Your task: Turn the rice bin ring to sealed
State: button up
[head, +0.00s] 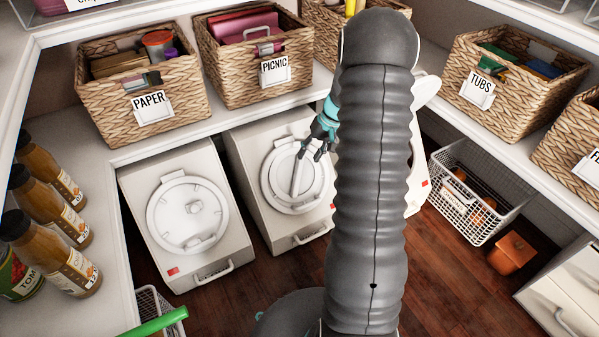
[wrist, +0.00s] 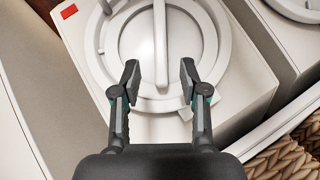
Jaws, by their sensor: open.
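A white bin (head: 290,228) in the middle under the shelf has a round lid ring (head: 268,185) with a straight raised bar (head: 297,178) across it. No rice label is readable on it. My open, empty gripper (head: 312,149) is over the back right part of this lid. In the wrist view the fingers of my gripper (wrist: 160,76) stand apart on either side of the line of the bar (wrist: 160,30), near its end. Contact cannot be told. The ring (wrist: 214,40) shows around the lid, with a small tab (wrist: 187,110) at its lower right.
A similar white bin (head: 228,255) stands to the left; another is mostly hidden behind my arm. The shelf edge (head: 220,122), with paper (head: 110,112) and picnic (head: 230,85) baskets, lies behind. A wire basket (head: 460,215) and orange pot (head: 512,252) are at right.

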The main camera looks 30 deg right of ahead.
aim_at(300, 171)
jog(key=x, duration=0.8)
jog(key=shift+a+f, duration=0.1)
jog(key=shift+f, duration=0.05)
jog(key=shift+c, duration=0.3)
grip_shut()
jog(key=shift+b, duration=0.3)
